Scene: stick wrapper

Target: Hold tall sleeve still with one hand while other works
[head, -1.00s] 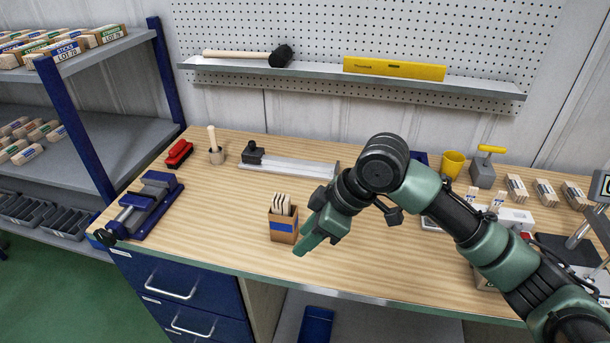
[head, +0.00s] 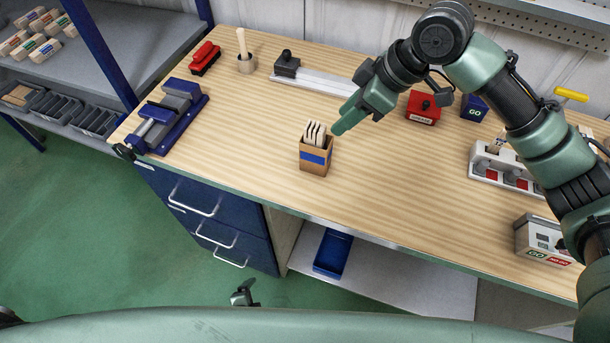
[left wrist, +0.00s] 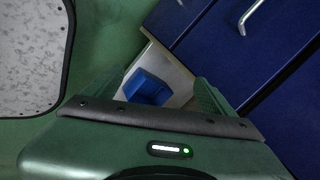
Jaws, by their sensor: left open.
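A brown cardboard sleeve (head: 316,161) with a blue band stands upright on the wooden bench, and several pale flat sticks (head: 315,132) poke out of its top. My right gripper (head: 341,126) comes in from the right, its green fingertips just right of the sleeve's top. I cannot tell whether they touch it or how far apart the fingers are. My left gripper (head: 243,293) is low in front of the bench, partly hidden by my body. In the left wrist view its fingers (left wrist: 160,92) are spread and empty, away from the sleeve.
A blue vise (head: 178,118) stands at the bench's left end. A red brush (head: 204,57), a pot with a wooden handle (head: 246,62) and a metal rail fixture (head: 315,78) lie behind. A blue bin (head: 333,252) is on the lower shelf. Bench around the sleeve is clear.

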